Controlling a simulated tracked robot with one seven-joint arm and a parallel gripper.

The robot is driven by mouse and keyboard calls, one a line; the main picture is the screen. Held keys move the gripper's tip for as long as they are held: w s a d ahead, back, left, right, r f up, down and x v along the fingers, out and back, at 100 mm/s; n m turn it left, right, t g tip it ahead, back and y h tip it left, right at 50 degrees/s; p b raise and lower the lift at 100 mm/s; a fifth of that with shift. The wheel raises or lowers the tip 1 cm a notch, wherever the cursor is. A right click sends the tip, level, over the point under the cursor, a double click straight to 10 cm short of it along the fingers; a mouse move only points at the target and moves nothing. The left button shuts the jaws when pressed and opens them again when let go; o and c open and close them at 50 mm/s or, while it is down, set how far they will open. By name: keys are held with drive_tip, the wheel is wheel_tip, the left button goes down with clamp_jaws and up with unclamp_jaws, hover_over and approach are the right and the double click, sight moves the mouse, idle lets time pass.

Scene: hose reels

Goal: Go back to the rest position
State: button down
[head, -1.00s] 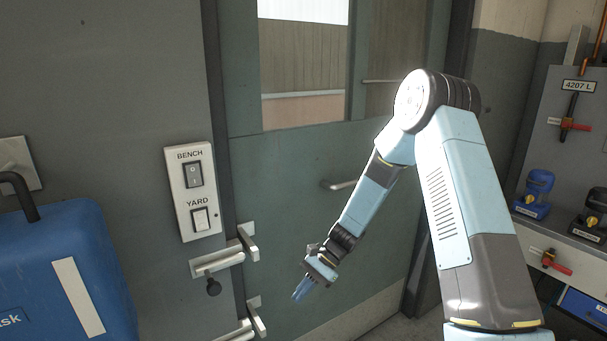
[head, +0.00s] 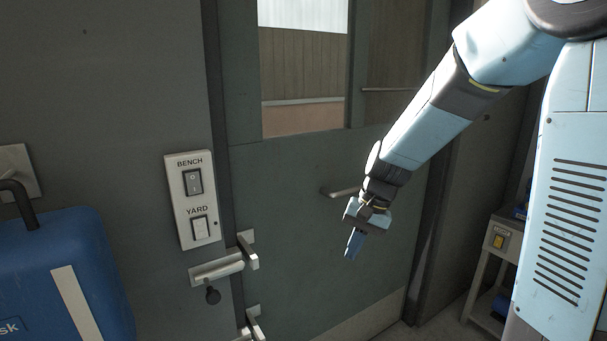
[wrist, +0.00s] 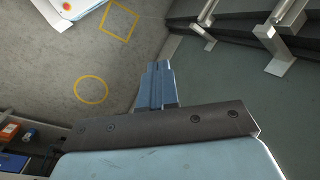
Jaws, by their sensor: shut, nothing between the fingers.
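My gripper (head: 354,245) hangs in front of the grey-green door (head: 290,240) in the head view, pointing down. Its blue fingers are together with nothing between them. In the wrist view the shut fingers (wrist: 157,85) point up the picture, over the floor and the edge of the door. My arm comes in from the upper right of the head view and hides part of the right side.
A switch plate (head: 193,200) marked BENCH and YARD is left of the door, above a metal latch (head: 218,268). A blue case (head: 55,270) stands at the left. A small stand (head: 495,270) is at the right. Yellow floor outlines (wrist: 91,90) show in the wrist view.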

drive_tip(key=s+d+r+n+t+h, duration=0.1)
drive_tip(key=s+d+r+t+h, duration=0.1)
drive_tip(key=s+d+r, duration=0.4)
drive_tip(key=s+d+r+n+t+h, duration=0.1)
drive_tip(key=s+d+r+t, duration=0.3)
drive_tip(key=s, duration=0.7)
drive_tip(key=shift+d+r+n+h, duration=0.45)
drive_tip(key=shift+d+r, duration=0.6)
drive_tip(key=shift+r, duration=1.05)
drive_tip(key=c, duration=1.8)
unclamp_jaws()
drive_tip(key=shift+c, duration=0.2)
